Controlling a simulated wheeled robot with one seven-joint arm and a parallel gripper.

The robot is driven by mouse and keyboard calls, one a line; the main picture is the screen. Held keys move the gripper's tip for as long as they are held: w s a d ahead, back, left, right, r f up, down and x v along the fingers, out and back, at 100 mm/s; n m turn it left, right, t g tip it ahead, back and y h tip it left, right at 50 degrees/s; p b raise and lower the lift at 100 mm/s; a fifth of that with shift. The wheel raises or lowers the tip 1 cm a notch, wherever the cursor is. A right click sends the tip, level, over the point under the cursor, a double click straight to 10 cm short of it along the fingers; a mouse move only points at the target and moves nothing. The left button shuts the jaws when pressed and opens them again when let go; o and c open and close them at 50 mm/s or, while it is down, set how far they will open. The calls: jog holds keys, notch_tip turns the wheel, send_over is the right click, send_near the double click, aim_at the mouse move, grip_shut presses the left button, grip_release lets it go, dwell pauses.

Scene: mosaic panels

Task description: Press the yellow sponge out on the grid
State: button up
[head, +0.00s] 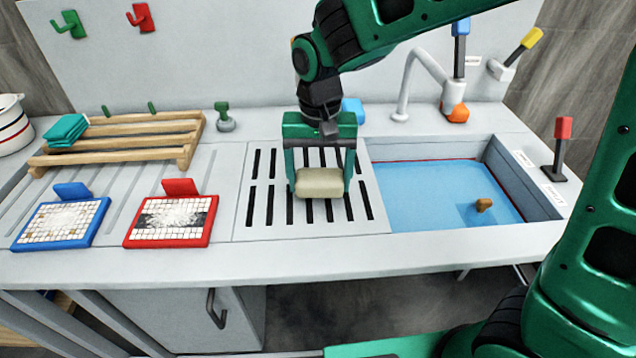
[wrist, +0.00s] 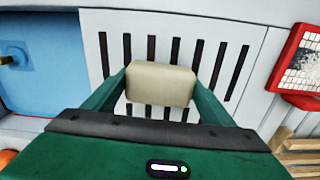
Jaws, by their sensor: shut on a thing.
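The sponge (head: 319,182) is a pale yellowish-beige block between the two fingers of my gripper (head: 320,178). My gripper is shut on it from both sides, over the slotted grid (head: 270,220). In the wrist view the sponge (wrist: 160,83) sits between the green fingers of my gripper (wrist: 160,88), with the dark slots of the grid (wrist: 215,45) behind it. I cannot tell whether the sponge touches the grid or is just above it.
Right of the grid is a sink (head: 430,200) of blue water with a small brown object (head: 484,205) in it. Left are a blue-framed mosaic panel (head: 60,222), a red-framed one (head: 172,219) and a wooden rack (head: 125,140) with green cloths (head: 66,131). A faucet (head: 425,70) stands behind the sink.

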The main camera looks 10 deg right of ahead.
aim_at(319, 176)
jog(key=shift+r, duration=2.05)
